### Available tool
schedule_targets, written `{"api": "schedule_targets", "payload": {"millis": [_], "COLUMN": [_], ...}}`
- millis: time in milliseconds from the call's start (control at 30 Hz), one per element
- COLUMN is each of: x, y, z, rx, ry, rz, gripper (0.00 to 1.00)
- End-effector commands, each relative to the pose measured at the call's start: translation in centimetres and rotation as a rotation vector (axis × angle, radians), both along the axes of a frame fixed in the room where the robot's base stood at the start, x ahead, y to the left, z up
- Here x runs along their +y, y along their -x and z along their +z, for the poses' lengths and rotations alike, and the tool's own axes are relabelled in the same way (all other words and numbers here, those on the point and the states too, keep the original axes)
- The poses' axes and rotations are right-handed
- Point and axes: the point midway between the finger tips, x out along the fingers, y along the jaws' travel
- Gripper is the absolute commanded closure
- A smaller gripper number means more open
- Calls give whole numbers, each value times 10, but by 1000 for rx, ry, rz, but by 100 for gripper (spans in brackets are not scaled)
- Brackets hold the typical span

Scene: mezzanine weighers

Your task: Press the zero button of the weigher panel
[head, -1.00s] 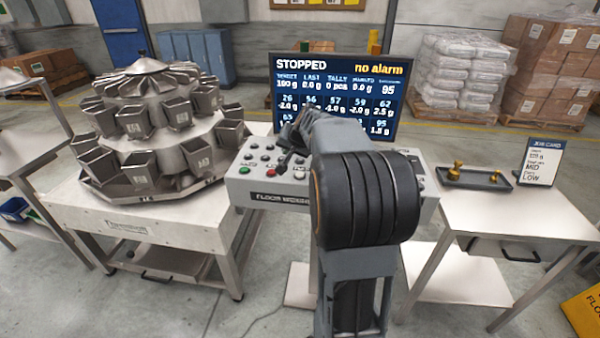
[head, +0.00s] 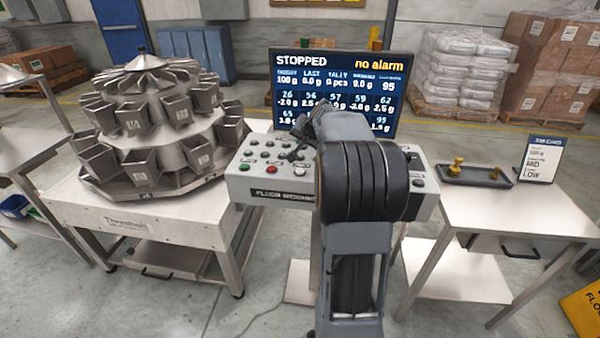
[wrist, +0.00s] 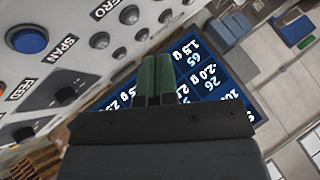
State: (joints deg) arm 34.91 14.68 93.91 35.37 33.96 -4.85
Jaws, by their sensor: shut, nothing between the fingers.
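The weigher panel (head: 249,187) is a grey sloped box with several knobs and buttons, below a dark screen reading STOPPED and no alarm (head: 338,63). My gripper (head: 290,155) is over the left part of the panel. In the wrist view its green fingers (wrist: 157,80) are together and empty. A blue button (wrist: 28,40) and a SPAN label lie farther left. I cannot tell which button the ZERO label belongs to, or whether the fingertips touch the panel.
The multihead weigher (head: 152,120) stands on a table at left. At right, a side table (head: 490,212) carries a dark tray (head: 473,176) with brass weights and a job card (head: 540,158). My arm hides the panel's middle and part of the screen.

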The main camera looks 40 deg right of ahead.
Motion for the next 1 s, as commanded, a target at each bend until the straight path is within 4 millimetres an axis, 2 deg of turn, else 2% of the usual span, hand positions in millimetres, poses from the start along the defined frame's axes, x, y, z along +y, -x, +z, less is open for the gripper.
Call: {"api": "schedule_targets", "payload": {"millis": [600,733,1000], "x": [0,0,0], "y": [0,0,0], "z": [-74,-80,-79], "rx": [0,0,1], "ry": [0,0,-1], "rz": [0,0,1], "gripper": [100,100,100]}}
